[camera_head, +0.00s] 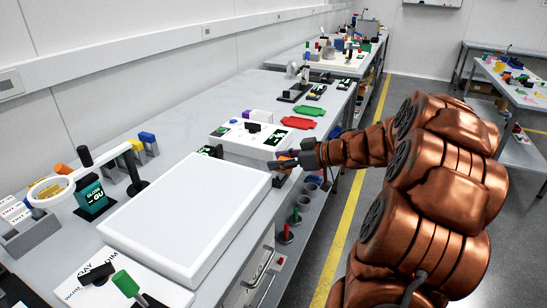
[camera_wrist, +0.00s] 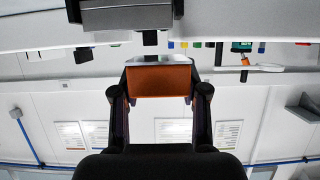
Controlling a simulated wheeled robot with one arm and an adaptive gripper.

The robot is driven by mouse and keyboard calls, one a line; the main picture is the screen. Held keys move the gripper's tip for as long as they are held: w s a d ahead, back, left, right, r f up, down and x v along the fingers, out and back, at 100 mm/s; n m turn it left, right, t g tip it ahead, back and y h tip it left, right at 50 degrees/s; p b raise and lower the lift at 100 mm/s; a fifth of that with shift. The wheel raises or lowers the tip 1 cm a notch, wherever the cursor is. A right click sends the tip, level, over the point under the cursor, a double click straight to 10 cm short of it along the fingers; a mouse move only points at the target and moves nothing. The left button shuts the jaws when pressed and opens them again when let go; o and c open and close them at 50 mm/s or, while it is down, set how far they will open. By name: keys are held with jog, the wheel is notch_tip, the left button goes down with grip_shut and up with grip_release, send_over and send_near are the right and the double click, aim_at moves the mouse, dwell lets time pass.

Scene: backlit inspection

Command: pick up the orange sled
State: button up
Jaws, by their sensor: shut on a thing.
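My gripper (camera_head: 283,161) is at the right edge of the bench, beside the right corner of the white light panel (camera_head: 190,215) and in front of a white box with controls (camera_head: 248,137). In the wrist view, my gripper (camera_wrist: 159,88) is shut on the orange sled (camera_wrist: 158,80), a block with a flat orange face and a paler edge. The sled lies between the two fingers. In the head view only a small orange patch of the sled (camera_head: 287,154) shows; my fingers hide most of it. I cannot tell whether it touches anything below.
A ring magnifier (camera_head: 52,190) stands left of the panel. Red (camera_head: 298,122) and green (camera_head: 309,111) trays lie behind the white box. Tools with red and green handles stand on a lower shelf. The floor aisle is clear.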

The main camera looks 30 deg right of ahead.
jog(key=s+r, duration=0.1)
jog(key=s, duration=1)
jog(key=shift+a, duration=0.3)
